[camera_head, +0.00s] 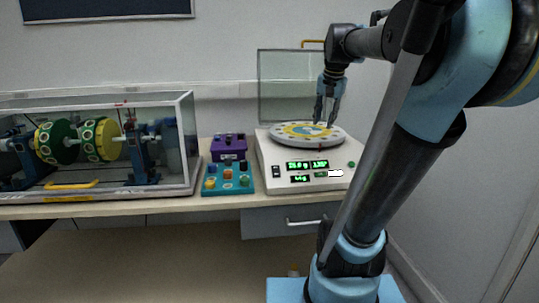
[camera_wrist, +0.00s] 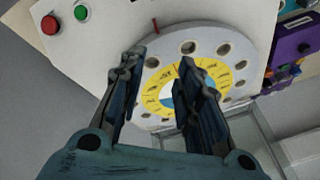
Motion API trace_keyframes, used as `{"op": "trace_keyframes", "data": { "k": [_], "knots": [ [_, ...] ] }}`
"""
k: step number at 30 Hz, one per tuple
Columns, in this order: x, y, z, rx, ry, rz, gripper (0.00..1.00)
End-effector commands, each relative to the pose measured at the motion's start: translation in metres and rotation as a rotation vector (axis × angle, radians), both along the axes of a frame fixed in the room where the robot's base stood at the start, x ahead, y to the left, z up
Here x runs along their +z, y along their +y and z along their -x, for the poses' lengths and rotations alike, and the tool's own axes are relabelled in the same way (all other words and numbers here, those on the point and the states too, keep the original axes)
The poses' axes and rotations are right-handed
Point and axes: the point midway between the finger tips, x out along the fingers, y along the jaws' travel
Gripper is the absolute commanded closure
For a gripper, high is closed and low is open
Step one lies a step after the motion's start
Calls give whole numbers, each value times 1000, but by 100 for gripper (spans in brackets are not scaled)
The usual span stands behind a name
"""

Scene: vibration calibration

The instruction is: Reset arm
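My gripper (camera_head: 326,112) hangs pointing down over the round disc of the white calibration machine. In the wrist view my gripper (camera_wrist: 160,70) has its two fingers spread apart with nothing between them. The disc (camera_head: 283,133) is light grey with a yellow ring and holes around its rim; the disc also fills the middle of the wrist view (camera_wrist: 228,45). The white machine (camera_head: 270,158) has lit green displays on its front. I cannot tell the exact gap between fingertips and disc.
A clear-walled case (camera_head: 188,140) with green and yellow drums stands at the left. A purple box (camera_head: 228,153) and a teal button box (camera_head: 228,189) sit between it and the machine. A clear panel (camera_head: 285,85) rises behind the machine. The wall is close behind.

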Motion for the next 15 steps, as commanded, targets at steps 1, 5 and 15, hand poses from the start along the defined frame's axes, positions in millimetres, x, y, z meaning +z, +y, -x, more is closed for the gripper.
{"op": "trace_keyframes", "data": {
  "k": [1,5,15],
  "knots": [
    [-22,1,18,36,10,14,69],
    [-75,3,61,140,33,56,69],
    [-213,4,163,391,95,146,69]
  ]
}}
